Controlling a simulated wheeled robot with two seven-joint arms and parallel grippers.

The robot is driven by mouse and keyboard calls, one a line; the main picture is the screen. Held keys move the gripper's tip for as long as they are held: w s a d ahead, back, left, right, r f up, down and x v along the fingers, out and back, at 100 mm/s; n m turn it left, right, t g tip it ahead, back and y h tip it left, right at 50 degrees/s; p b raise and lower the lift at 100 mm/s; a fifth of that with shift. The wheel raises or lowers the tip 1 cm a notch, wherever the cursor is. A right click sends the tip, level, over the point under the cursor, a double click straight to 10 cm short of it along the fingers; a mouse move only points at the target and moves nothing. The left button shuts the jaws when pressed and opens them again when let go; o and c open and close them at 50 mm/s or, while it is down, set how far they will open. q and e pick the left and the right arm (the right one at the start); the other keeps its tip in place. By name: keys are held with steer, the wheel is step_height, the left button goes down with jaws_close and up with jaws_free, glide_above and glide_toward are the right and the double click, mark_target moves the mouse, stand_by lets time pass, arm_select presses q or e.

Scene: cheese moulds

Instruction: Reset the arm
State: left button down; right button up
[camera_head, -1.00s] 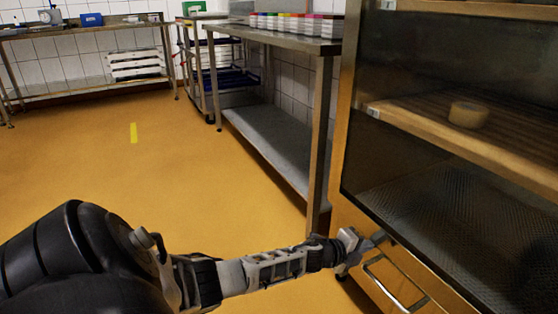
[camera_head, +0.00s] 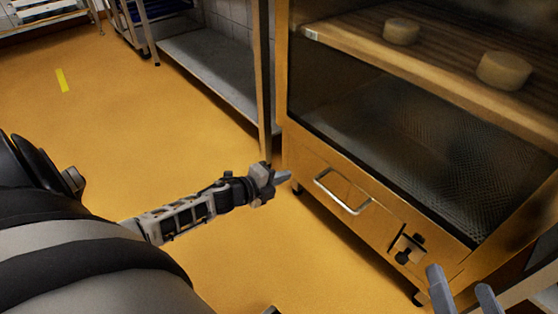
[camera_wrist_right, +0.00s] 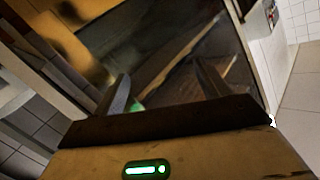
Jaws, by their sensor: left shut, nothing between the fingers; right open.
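My left gripper (camera_head: 284,177) is shut and empty, beside the left front edge of the wooden cabinet (camera_head: 330,160). It is left of the drawer handle (camera_head: 343,192); whether it touches the cabinet I cannot tell. My right gripper (camera_head: 462,292) is open and empty at the lower right of the head view, in front of the cabinet's lower right part. Its two fingers also show apart in the right wrist view (camera_wrist_right: 162,88), with nothing between them. The rest of the right arm is out of the head view.
Two round cheeses, one left (camera_head: 401,31) and one right (camera_head: 504,70), sit on the cabinet's wooden shelf (camera_head: 360,45). A steel table (camera_head: 205,70) stands left of the cabinet. The orange floor (camera_head: 130,110) is clear at the left.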

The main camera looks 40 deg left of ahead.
arm_select(q)
steer(key=shift+s+r, duration=0.1)
steer(key=shift+s, duration=0.25)
